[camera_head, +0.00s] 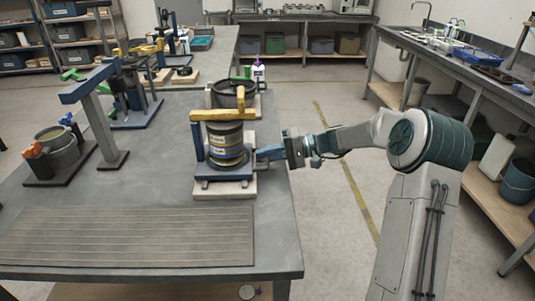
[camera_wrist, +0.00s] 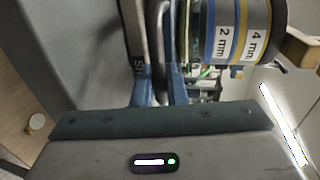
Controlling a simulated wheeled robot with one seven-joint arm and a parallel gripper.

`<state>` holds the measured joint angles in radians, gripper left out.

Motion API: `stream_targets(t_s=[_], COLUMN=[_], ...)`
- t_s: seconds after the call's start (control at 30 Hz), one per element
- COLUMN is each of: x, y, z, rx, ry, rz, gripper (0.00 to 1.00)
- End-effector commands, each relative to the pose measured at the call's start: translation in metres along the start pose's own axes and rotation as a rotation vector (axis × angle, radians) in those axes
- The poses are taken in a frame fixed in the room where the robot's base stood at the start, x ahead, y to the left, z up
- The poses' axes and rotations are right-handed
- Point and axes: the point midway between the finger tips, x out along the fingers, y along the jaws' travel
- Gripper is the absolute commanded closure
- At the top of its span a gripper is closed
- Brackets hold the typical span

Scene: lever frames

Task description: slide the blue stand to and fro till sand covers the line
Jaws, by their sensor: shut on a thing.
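The blue stand (camera_head: 198,143) sits on a pale base (camera_head: 225,191) near the right edge of the grey table. It holds a round stack of sieves (camera_head: 224,140) under a yellow top bar (camera_head: 224,115). In the wrist view the sieve stack (camera_wrist: 228,35) shows labels reading 2 mm and 4 mm. My gripper (camera_head: 268,153) reaches in from the right at the stand's side. In the wrist view its blue fingers (camera_wrist: 160,82) are shut on a dark upright bar, which looks like the stand's handle. I cannot make out the sand or the line.
A lever frame (camera_head: 98,115) and a grey bucket (camera_head: 58,150) stand to the left. A ribbed mat (camera_head: 125,236) covers the front of the table (camera_head: 277,230).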

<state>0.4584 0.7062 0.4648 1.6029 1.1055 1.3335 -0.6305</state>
Motion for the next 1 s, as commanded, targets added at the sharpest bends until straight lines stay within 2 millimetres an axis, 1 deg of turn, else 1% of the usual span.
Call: stream_targets(t_s=[0.03,0.27,0.3,0.33,0.37,0.63,0.73,0.87,1.0], x=[0.002,-0.002,-0.003,-0.003,-0.003,-0.006,-0.013,-0.032,-0.064], y=[0.001,0.002,0.002,0.003,0.003,0.002,0.002,0.002,0.002], z=[0.004,0.005,0.005,0.005,0.005,0.003,0.002,0.002,0.002], rx=[0.001,0.005,0.005,0.005,0.005,0.005,0.005,0.006,0.005], ry=[-0.012,-0.011,-0.011,-0.010,-0.010,-0.001,0.001,0.003,0.002], rz=[-0.002,-0.002,-0.002,-0.002,-0.002,-0.002,-0.002,-0.002,-0.002], gripper=[1.00,1.00,0.83,0.74,0.72,0.72,0.72,0.72,0.72])
